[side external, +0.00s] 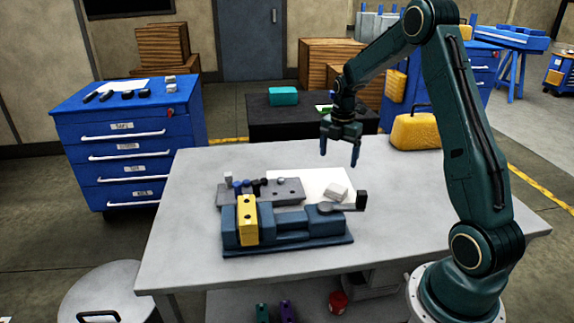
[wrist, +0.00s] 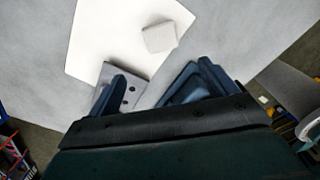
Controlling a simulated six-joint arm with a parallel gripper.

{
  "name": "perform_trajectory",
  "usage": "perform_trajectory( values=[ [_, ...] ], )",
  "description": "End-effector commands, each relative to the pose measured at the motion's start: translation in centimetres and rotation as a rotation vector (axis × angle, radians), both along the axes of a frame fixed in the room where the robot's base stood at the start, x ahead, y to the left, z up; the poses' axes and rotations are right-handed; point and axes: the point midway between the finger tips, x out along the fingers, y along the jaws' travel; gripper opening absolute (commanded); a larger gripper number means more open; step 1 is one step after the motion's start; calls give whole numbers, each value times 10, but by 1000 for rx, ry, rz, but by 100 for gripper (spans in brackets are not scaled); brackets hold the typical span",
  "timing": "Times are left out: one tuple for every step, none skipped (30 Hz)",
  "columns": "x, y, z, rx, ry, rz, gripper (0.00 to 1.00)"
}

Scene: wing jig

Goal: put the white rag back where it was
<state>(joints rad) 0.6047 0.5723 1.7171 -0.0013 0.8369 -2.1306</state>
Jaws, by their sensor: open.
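The white rag (side external: 337,191) looks like a small folded pad. It lies on a white sheet (side external: 290,180) on the table, near the sheet's right front part. In the wrist view the rag (wrist: 160,37) is beyond the fingertips, on the sheet (wrist: 100,40). My gripper (side external: 339,157) points down above the sheet, open and empty, clear of the rag. Its fingers also show in the wrist view (wrist: 162,75). Nothing hides the rag.
A blue vise (side external: 290,232) with a yellow block (side external: 247,220) stands in front of the sheet. A grey holder plate (side external: 288,192) with several small tools sits behind it. A yellow case (side external: 416,130) is at the table's back right. The table's left side is clear.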

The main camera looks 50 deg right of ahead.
Motion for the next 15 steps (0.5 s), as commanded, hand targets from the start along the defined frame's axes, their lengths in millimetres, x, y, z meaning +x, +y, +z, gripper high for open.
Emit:
perform_trajectory(
  values=[
    [0,6,8,-5,-8,-17,85],
    [1,10,13,-8,-14,-33,85],
    [0,16,20,-11,-21,-57,85],
    [0,21,26,-14,-27,-78,85],
    [0,26,32,-17,-35,-100,85],
    [-2,34,41,-20,-44,-131,85],
    [-3,40,47,-22,-53,-157,85],
    [-4,47,54,-24,-62,-184,85],
    [-6,56,64,-26,-75,-221,85],
    [-8,63,70,-27,-84,-250,85],
    [-10,70,77,-27,-93,-279,85],
    [-13,79,86,-27,-105,-317,85],
    [-16,85,92,-26,-116,-345,85],
    [-19,92,98,-25,-125,-373,85],
    [-23,101,105,-24,-138,-412,85]
  ],
)
